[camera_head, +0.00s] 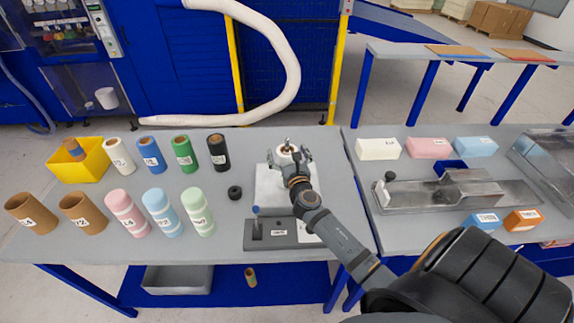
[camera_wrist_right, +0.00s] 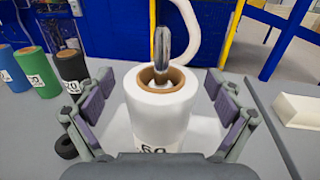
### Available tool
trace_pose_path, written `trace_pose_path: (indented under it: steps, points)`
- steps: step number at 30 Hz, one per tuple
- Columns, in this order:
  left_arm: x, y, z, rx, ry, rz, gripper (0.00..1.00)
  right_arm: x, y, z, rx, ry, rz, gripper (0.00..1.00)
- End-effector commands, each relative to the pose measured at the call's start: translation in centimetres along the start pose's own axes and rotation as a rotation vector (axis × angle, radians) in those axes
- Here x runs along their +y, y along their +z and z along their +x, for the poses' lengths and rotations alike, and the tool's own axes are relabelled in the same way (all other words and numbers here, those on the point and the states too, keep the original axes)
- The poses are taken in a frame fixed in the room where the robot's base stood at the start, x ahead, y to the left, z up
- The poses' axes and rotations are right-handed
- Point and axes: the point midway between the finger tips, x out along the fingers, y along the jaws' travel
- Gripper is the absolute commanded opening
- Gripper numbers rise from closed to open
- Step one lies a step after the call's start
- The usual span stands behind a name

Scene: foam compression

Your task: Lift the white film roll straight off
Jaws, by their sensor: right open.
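The white film roll (camera_wrist_right: 162,120) stands upright in the right wrist view, with a brown core and a printed label partly cut off at the bottom. A metal post (camera_wrist_right: 161,48) rises out of its core. In the head view the roll (camera_head: 285,151) is mostly hidden behind my right gripper (camera_head: 288,158), above a pale block-like base (camera_head: 270,188). My right gripper, also in the wrist view (camera_wrist_right: 161,92), is open with its padded fingers on either side of the roll, with visible gaps. My left gripper is not in view.
Black, green, blue and another white roll (camera_head: 119,155) stand left, near a yellow bin (camera_head: 82,166). A black ring (camera_head: 235,192) and a grey fixture (camera_head: 268,235) are close by. Foam blocks lie right.

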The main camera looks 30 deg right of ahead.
Motion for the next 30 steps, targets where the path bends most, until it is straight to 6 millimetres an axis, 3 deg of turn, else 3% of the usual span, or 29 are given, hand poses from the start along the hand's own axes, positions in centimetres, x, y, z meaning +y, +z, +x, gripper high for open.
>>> trace_pose_path:
  steps: [3, 7, 26, 30]
  points:
    - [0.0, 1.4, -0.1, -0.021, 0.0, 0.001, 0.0, 0.0, -0.1, 0.3, 0.0, 0.0, 0.0, 0.93]
    - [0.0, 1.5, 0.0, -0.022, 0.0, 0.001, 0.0, 0.0, -0.1, 0.2, 0.0, 0.0, 0.0, 0.92]
    - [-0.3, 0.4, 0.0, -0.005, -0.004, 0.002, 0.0, 0.0, -0.1, 0.2, 0.001, 0.0, -0.001, 0.06]
    - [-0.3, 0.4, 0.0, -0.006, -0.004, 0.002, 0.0, 0.0, 0.0, 0.2, 0.0, 0.0, -0.001, 0.02]
